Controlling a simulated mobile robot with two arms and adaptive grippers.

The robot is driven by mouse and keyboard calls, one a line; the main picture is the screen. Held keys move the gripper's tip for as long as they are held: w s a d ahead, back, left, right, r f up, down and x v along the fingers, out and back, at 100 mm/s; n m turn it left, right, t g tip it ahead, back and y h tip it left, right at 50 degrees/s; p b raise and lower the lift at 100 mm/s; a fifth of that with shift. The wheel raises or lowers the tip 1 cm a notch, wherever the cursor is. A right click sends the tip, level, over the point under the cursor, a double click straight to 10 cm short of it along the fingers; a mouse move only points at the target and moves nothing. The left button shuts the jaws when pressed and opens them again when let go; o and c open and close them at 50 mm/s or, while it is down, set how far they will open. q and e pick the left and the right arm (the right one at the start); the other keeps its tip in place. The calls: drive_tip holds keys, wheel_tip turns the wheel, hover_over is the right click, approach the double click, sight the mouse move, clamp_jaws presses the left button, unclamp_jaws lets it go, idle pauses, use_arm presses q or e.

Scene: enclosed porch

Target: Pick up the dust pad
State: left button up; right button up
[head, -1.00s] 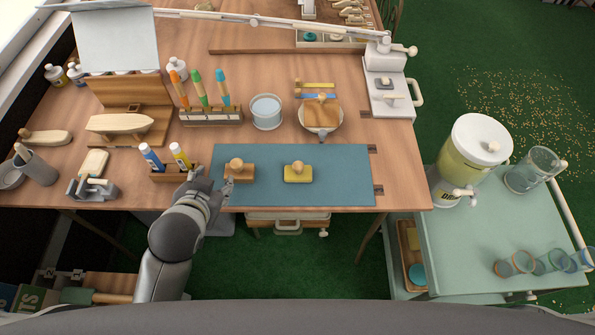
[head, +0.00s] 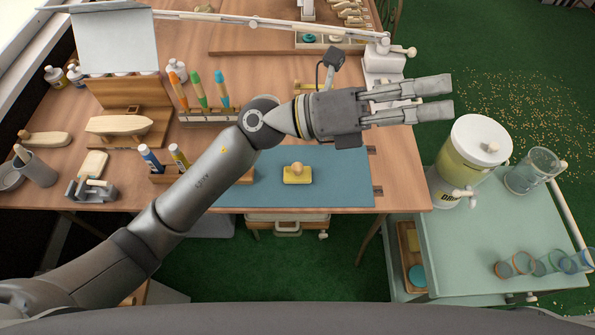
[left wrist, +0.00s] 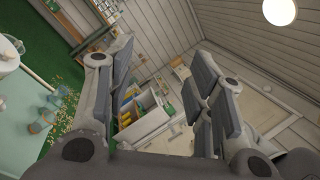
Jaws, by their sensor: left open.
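A yellow pad with a round wooden knob (head: 297,175), which looks like the dust pad, lies on the blue mat (head: 335,190) on the workbench. A similar wooden block (head: 247,177) to its left is mostly hidden behind my left arm. My left gripper (head: 440,98) is open and empty, raised above the bench's right end and pointing right, up and to the right of the yellow pad. In the left wrist view, its spread fingers (left wrist: 162,75) have nothing between them and no pad shows. My right gripper is not in view.
A green cart (head: 480,250) with a drink dispenser (head: 467,155) and several glasses stands right of the bench, close to the gripper. Marker holders (head: 205,115) stand behind and beside my arm. The mat's right part is clear.

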use_arm(q)
wheel_tip(320, 180, down, 8)
drive_tip(key=s+d+r+m+g+y, duration=0.1)
drive_tip(key=s+d+m+g+y, duration=0.15)
drive_tip(key=m+y, duration=0.35)
drive_tip(key=m+t+y, duration=0.3)
drive_tip(key=t+y, duration=0.1)
drive_tip(key=y, duration=1.1)
hover_over(297, 166)
wheel_tip(297, 166, down, 14)
drive_tip(key=f, duration=0.4)
drive_tip(key=shift+s+a+f+p, duration=0.2)
drive_tip(key=shift+a+p, duration=0.05)
drive_tip(key=shift+p, duration=0.1)
drive_tip(key=f, duration=0.1)
drive_tip(key=f+p, duration=0.1)
drive_tip(key=f, duration=0.2)
drive_tip(key=shift+w+d+f, duration=0.2)
drive_tip(key=shift+d+f, duration=0.1)
drive_tip(key=shift+f, duration=0.7)
drive_tip(key=c, duration=1)
